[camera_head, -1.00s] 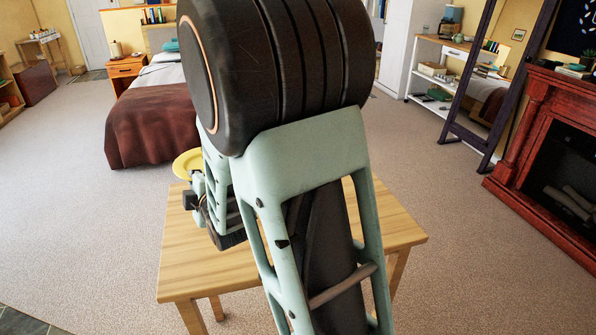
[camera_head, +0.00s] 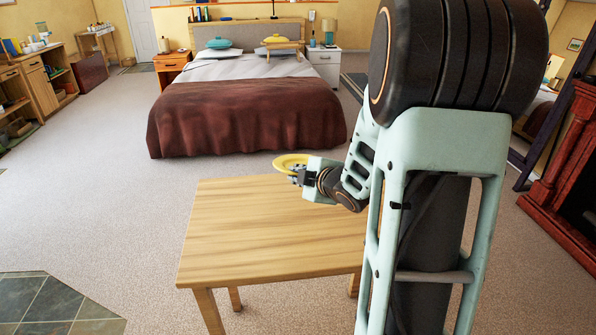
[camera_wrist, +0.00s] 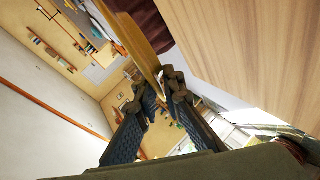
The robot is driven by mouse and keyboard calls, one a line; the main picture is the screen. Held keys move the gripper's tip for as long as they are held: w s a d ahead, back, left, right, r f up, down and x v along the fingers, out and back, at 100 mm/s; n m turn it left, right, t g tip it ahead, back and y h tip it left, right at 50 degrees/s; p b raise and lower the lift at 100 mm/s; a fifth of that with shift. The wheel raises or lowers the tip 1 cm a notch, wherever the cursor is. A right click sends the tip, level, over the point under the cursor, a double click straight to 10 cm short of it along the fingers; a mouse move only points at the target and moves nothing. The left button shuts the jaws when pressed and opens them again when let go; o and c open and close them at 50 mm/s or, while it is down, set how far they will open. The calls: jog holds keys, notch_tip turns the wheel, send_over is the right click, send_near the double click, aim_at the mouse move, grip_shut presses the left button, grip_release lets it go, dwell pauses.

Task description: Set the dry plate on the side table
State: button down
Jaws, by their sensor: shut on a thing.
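The yellow plate (camera_head: 291,160) is held by its rim in my gripper (camera_head: 299,176), near the far edge of the light wooden table (camera_head: 260,235). In the head view it looks close to level, but its height over the table is hard to tell. In the wrist view the plate (camera_wrist: 137,42) shows nearly edge-on between my gripper's fingertips (camera_wrist: 158,88). The bare tabletop (camera_wrist: 250,45) fills the upper right there. My forearm hides the table's right side in the head view.
The tabletop is otherwise clear. A bed with a dark red cover (camera_head: 240,115) stands beyond it. A red fireplace surround (camera_head: 572,190) is at the right, a wooden shelf unit (camera_head: 40,85) at the far left. Carpet left of the table is free.

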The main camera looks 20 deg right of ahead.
jog(key=shift+s+d, duration=0.1)
jog(key=shift+d, duration=0.15)
jog(key=shift+r+p, duration=0.15)
jog(key=shift+p, duration=0.2)
jog(key=shift+s+f, duration=0.1)
jog(key=shift+f, duration=0.25)
jog(key=b, duration=1.3)
send_over(298, 226)
notch_tip(298, 226, down, 13)
jog(key=shift+d+r, duration=0.1)
jog(key=shift+r, duration=0.05)
jog(key=shift+f+b, duration=0.35)
jog(key=shift+f, duration=0.05)
jog(key=shift+f+t+b, duration=0.3)
jog(key=shift+f+b, duration=0.1)
jog(key=shift+b, duration=2)
